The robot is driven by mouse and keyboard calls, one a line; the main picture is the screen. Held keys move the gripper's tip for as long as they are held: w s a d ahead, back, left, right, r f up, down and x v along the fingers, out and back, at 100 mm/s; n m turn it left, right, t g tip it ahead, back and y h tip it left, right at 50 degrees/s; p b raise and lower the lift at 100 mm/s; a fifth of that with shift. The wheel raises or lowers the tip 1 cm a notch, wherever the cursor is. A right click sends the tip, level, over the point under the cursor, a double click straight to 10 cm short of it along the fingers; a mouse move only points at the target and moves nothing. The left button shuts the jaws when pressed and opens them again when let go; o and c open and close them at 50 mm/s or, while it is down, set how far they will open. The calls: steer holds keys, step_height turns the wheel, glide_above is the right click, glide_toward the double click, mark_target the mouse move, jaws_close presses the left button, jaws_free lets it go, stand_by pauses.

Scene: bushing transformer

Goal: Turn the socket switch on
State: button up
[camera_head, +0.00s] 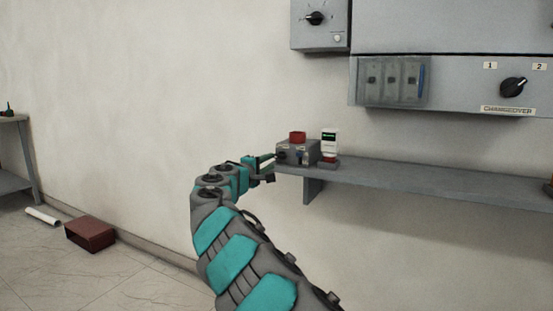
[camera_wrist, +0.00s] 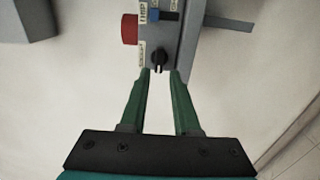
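A small grey control box (camera_head: 303,152) stands on the left end of the wall shelf, with a red part on top. In the wrist view the box (camera_wrist: 187,40) shows a black rotary knob (camera_wrist: 159,58), a blue switch (camera_wrist: 168,15) and a red button (camera_wrist: 129,29). A label sits beside the knob, its text too small to read surely. My gripper (camera_head: 270,168) is at the box's left side. In the wrist view my gripper (camera_wrist: 162,73) has its green fingers apart, with the knob just past and between the tips. Contact with the knob cannot be told.
The grey shelf (camera_head: 420,181) runs right along the wall. A white and green item (camera_head: 329,144) stands beside the box. Above hang grey panels, one with a changeover knob (camera_head: 513,88). A red-brown box (camera_head: 91,234) lies on the floor at left.

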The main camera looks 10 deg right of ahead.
mark_target(279, 157)
steer(key=shift+p+x, duration=0.5)
steer(key=shift+x, duration=2.15)
jaws_close()
